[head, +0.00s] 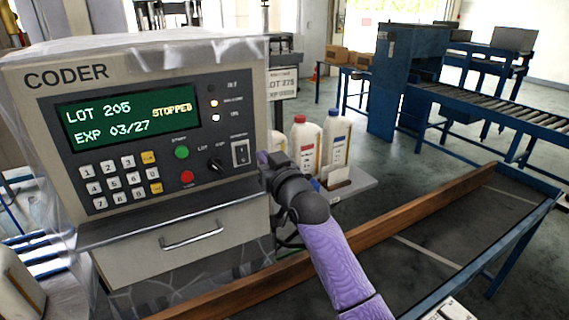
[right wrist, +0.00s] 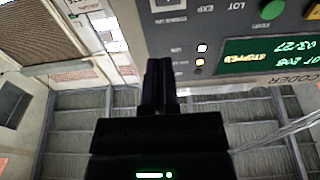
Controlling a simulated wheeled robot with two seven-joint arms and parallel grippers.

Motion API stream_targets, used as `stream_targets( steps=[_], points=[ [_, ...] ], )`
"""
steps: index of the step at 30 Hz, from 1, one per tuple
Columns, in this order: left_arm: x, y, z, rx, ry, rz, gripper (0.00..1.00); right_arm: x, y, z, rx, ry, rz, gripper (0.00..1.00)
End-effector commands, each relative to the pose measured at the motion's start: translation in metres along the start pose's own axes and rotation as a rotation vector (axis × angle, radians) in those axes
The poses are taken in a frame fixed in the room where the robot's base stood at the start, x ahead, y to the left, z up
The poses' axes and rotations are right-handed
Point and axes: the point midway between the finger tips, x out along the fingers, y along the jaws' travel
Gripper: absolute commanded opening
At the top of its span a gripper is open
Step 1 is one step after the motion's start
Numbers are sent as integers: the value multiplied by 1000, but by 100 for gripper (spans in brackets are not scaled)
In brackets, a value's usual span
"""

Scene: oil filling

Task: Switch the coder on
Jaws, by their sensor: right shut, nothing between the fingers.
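The coder (head: 130,160) is a beige box at the left in the head view. Its green display (head: 128,121) reads LOT 205, EXP 03/27 and STOPPED. On its panel are a green button (head: 181,152), a red button (head: 187,177), a black LOT/EXP knob (head: 215,165) and a rocker switch (head: 241,153) near the right edge. My right gripper (head: 265,160) is beside the coder's right edge, close to the switch; its fingertips are hard to make out there. The right wrist view shows its fingers (right wrist: 160,64) together and empty, by the panel's edge. My left gripper is out of view.
A drawer with a handle (head: 192,236) is below the panel. White bottles (head: 305,145) with red and blue caps stand behind my right arm. A wooden rail (head: 410,225) runs across the right, with a blue roller conveyor (head: 500,105) farther back.

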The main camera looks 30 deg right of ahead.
Motion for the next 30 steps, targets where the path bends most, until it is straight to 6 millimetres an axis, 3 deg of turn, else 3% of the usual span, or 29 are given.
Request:
stream_targets(
  steps=[6,12,27,30],
  points=[
    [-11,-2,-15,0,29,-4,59,-42,0,-11,0,0,-1,0],
    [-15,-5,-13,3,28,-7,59,-65,0,-16,1,-1,0,0],
    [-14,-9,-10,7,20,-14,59,-68,0,-16,1,0,0,0],
    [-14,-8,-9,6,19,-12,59,-76,-8,0,-9,-65,-15,0]
  ],
)
